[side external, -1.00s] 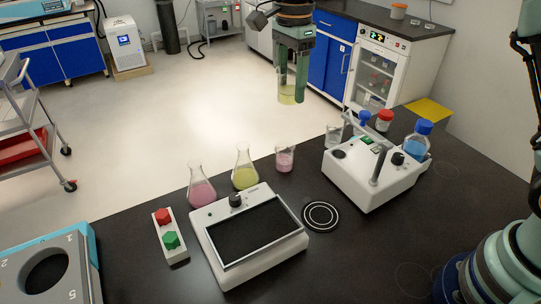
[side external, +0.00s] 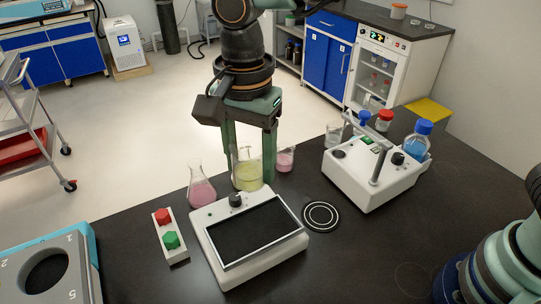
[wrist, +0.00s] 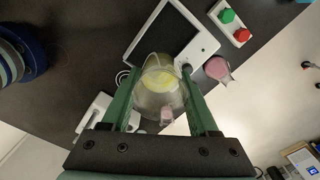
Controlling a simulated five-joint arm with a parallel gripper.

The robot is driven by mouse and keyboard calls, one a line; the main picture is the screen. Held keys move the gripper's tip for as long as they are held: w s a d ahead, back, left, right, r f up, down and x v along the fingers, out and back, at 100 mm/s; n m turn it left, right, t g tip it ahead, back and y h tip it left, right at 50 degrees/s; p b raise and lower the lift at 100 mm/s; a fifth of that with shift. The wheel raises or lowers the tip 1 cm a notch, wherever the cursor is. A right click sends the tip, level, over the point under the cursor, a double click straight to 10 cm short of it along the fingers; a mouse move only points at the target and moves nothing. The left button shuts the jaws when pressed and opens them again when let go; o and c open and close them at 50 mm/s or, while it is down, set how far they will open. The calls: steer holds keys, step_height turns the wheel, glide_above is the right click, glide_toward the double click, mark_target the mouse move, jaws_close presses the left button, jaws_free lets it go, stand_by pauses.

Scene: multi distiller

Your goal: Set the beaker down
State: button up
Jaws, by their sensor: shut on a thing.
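A clear glass beaker (side external: 247,173) with pale yellow liquid is held between the two green fingers of my gripper (side external: 250,168). It looks upright, low behind the white device with the black plate (side external: 251,232). I cannot tell whether its base touches the bench. In the wrist view the beaker (wrist: 158,98) sits between the fingers of my gripper (wrist: 160,98), at the near edge of the device's black plate (wrist: 167,35). The yellow flask's place is covered by the beaker and gripper.
A pink flask (side external: 201,190) stands just left of the beaker, and a small pink beaker (side external: 286,159) close on its right. A red-green button box (side external: 170,236) is at the left. A white stirrer device (side external: 372,175) stands right. A ringed disc (side external: 320,216) lies on the dark bench.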

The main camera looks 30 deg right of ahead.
mark_target(255, 228)
step_height(255, 228, down, 13)
steer(key=shift+r, duration=0.1)
stand_by(0.3)
steer(key=shift+f, duration=0.2)
steer(key=o, duration=1.4)
step_height(255, 228, up, 12)
steer(key=shift+r, duration=0.1)
steer(key=s+d+r+n+t, duration=0.2)
steer(key=d+n, duration=0.3)
steer(key=d, duration=0.9)
steer(key=s+d+r+n+t, duration=0.2)
steer(key=d+n, duration=0.4)
steer(key=d, duration=0.9)
steer(key=shift+d+r+t, duration=0.2)
steer(key=shift+r+t, duration=0.15)
steer(key=shift+t, duration=0.45)
